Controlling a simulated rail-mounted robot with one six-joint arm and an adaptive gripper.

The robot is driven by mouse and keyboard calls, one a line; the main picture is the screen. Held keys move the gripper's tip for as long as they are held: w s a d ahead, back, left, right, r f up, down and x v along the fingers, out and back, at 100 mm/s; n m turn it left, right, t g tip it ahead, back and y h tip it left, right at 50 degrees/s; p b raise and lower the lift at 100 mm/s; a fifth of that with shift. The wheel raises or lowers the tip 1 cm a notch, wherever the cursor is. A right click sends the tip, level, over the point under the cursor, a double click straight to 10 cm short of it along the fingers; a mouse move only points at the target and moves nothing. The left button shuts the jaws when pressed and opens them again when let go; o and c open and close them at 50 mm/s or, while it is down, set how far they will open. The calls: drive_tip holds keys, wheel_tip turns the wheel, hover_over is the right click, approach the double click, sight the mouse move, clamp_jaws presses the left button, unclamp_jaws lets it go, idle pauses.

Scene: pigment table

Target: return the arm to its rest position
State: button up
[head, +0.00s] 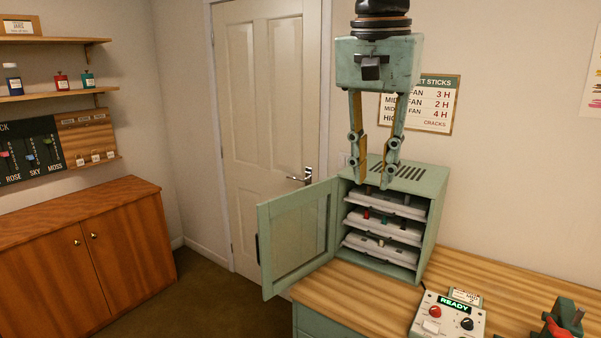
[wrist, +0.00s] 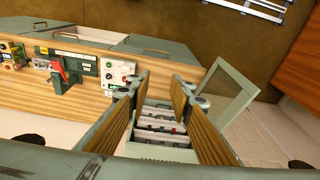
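My gripper (head: 373,182) hangs pointing down in the head view, in front of and above the green cabinet. Its two fingers are spread apart with nothing between them. In the wrist view my gripper (wrist: 160,88) also shows open and empty, with the cabinet's racks seen between and beyond the fingers. The green cabinet (head: 432,215) stands on the wooden bench with its glazed door (head: 297,235) swung open to the left. Three pale trays (head: 385,228) sit inside on separate levels, some with small coloured pieces on them.
A control box (head: 447,318) reading READY stands on the bench (head: 350,295), with a green and red device (head: 562,322) to its right. The open cabinet door (wrist: 222,90) juts out over the floor. A wooden cupboard (head: 85,265) and shelves (head: 55,92) are at the left.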

drive_tip(key=s+d+f+n, duration=0.2)
drive_tip(key=s+f, duration=0.2)
drive_tip(key=s, duration=0.6)
drive_tip(key=s+d+f+n+t+b, duration=0.1)
drive_tip(key=s+f, duration=0.4)
drive_tip(key=s, duration=0.5)
drive_tip(key=s+d+f+n+t, duration=0.1)
drive_tip(key=s+d+f+n, duration=0.2)
drive_tip(key=s, duration=0.7)
drive_tip(key=shift+d+f+y, duration=0.4)
drive_tip(key=shift+d+f, duration=0.3)
drive_tip(key=shift+f, duration=0.15)
drive_tip(key=shift+w+a, duration=0.15)
drive_tip(key=shift+w, duration=0.05)
